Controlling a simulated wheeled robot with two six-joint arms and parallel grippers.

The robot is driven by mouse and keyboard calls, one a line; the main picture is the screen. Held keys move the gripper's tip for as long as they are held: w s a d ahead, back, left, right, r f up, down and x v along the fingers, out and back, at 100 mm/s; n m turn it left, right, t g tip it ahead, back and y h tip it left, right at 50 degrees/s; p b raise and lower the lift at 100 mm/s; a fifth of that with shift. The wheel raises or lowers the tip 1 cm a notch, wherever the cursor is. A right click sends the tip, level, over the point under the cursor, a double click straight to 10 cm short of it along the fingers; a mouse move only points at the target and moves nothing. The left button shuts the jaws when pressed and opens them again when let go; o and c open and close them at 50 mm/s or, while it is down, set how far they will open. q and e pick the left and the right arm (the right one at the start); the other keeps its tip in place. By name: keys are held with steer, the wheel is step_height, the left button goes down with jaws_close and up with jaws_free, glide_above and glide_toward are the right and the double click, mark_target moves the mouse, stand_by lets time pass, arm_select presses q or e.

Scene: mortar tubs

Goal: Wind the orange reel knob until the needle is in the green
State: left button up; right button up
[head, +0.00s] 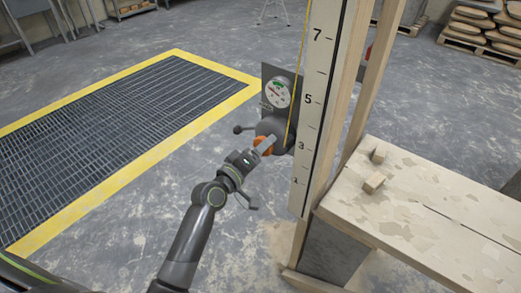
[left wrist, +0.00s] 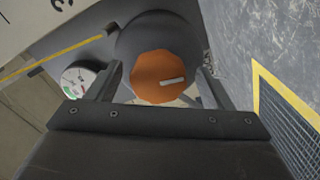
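The orange reel knob (head: 264,145) sits on the front of a dark grey reel on a post. It also shows in the left wrist view (left wrist: 163,78), with a pale bar mark on its face. The round white gauge (head: 277,92) is above the knob, with a green patch near its top; it is partly visible in the left wrist view (left wrist: 78,79). The needle is too small to read surely. My left gripper (head: 267,145) is at the knob, its fingers on either side with gaps visible in the left wrist view. My right gripper is out of view.
A tall numbered scale board (head: 317,95) with a yellow line stands right beside the reel. A stained wooden bench (head: 430,220) holding small blocks is at right. A yellow-edged floor grate (head: 130,130) lies at left. Dark levers stick out around the reel.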

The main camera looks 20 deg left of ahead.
arm_select(q)
steer(key=b+v, duration=0.1)
steer(key=v, duration=1.6)
steer(key=shift+s+r, duration=0.15)
steer(key=shift+s, duration=0.05)
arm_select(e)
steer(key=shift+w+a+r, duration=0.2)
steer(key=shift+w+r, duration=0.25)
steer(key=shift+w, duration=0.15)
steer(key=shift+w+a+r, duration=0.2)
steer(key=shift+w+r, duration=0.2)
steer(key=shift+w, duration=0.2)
arm_select(q)
steer(key=shift+a, duration=0.1)
